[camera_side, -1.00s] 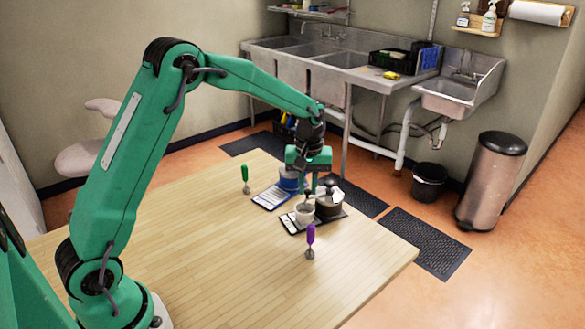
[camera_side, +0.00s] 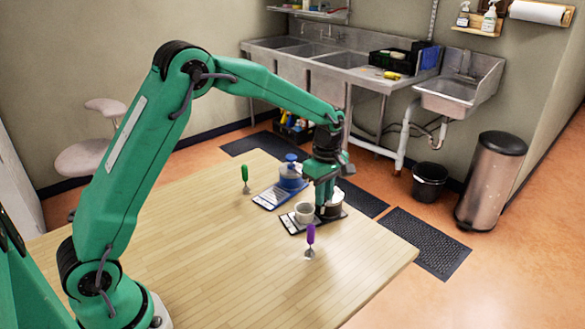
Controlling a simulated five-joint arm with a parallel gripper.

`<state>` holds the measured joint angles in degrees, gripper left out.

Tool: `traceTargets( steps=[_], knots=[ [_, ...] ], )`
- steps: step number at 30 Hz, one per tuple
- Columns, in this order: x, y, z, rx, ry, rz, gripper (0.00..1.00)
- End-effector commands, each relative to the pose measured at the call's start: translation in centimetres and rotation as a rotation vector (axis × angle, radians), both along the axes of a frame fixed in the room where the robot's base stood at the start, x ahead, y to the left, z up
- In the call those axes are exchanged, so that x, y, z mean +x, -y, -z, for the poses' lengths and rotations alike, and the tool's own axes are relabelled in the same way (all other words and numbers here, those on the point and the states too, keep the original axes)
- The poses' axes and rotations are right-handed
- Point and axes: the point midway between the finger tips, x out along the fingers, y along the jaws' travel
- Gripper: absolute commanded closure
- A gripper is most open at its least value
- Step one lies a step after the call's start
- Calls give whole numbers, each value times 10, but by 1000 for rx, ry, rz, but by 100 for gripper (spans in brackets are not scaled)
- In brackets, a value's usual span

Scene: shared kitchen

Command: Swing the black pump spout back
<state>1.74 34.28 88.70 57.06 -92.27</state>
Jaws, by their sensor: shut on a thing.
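My gripper (camera_side: 322,205) is over the black-topped pump jar (camera_side: 336,209) at the far right part of the table. It points down and is shut on the black pump spout, which the fingers hide. The jar stands upright on a dark tray (camera_side: 291,227) beside a small white cup (camera_side: 304,212). A blue-topped pump jar (camera_side: 291,172) stands to the left on a blue and white mat (camera_side: 268,199), clear of my gripper.
A green-handled tool (camera_side: 245,175) stands at the left and a purple-handled one (camera_side: 310,237) stands in front of the tray. The near part of the wooden table (camera_side: 220,260) is bare. Metal sinks (camera_side: 345,60) and a bin (camera_side: 492,180) lie beyond it.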

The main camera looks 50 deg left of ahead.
Motion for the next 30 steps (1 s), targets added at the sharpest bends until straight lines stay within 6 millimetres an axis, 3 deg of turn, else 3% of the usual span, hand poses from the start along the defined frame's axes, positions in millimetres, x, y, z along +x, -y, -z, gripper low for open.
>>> traceTargets(
  steps=[15,30],
  knots=[
    [22,22,-2,-1,4,-428,100],
    [28,26,-2,-1,4,-540,100]
  ],
)
